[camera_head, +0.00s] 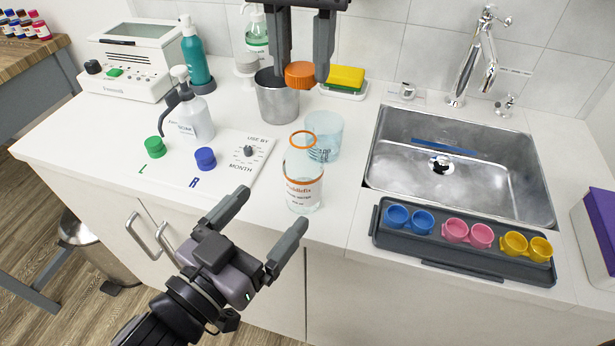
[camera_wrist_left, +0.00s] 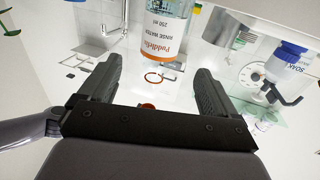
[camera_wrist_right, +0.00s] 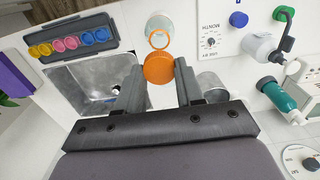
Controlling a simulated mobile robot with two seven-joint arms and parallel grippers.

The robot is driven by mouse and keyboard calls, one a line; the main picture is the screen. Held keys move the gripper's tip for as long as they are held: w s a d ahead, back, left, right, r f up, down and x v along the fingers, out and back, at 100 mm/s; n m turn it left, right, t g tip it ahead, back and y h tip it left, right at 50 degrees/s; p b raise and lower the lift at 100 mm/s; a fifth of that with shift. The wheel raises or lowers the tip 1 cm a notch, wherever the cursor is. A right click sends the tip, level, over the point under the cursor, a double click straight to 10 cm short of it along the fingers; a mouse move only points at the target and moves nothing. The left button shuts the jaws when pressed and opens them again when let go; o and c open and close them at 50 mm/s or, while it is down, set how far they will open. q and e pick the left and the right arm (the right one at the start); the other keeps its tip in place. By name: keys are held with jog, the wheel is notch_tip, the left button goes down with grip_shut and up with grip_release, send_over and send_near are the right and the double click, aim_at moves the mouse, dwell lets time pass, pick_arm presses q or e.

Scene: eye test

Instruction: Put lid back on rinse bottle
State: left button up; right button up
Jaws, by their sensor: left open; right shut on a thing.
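The clear rinse bottle (camera_head: 305,195) stands upright and uncapped near the counter's front edge, with an orange-ringed mouth and orange band. In the left wrist view the bottle (camera_wrist_left: 166,30) appears upside down, beyond and between the fingertips. My left gripper (camera_head: 275,207) is open and empty, just in front and to the left of the bottle, apart from it. My right gripper (camera_head: 301,72) is shut on the orange lid (camera_head: 299,75), held above the counter behind the bottle. The right wrist view shows the lid (camera_wrist_right: 158,69) between the fingers and the bottle's mouth ring (camera_wrist_right: 159,40) apart from it.
A clear beaker (camera_head: 326,130) stands close behind the bottle. The soak bottle (camera_head: 190,120) and the use-by dial board (camera_head: 247,165) are left. A dark tray (camera_head: 430,245) of colored cups and the sink (camera_head: 400,165) are right.

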aim_at(311, 164)
pick_arm(q)
jog(key=x, duration=1.2)
dwell(0.3)
jog(key=c, duration=1.5)
pick_arm(e)
jog(key=shift+f, duration=2.5)
jog(key=shift+f, duration=0.1)
jog(key=shift+f, duration=0.8)
jog(key=shift+f, duration=0.55)
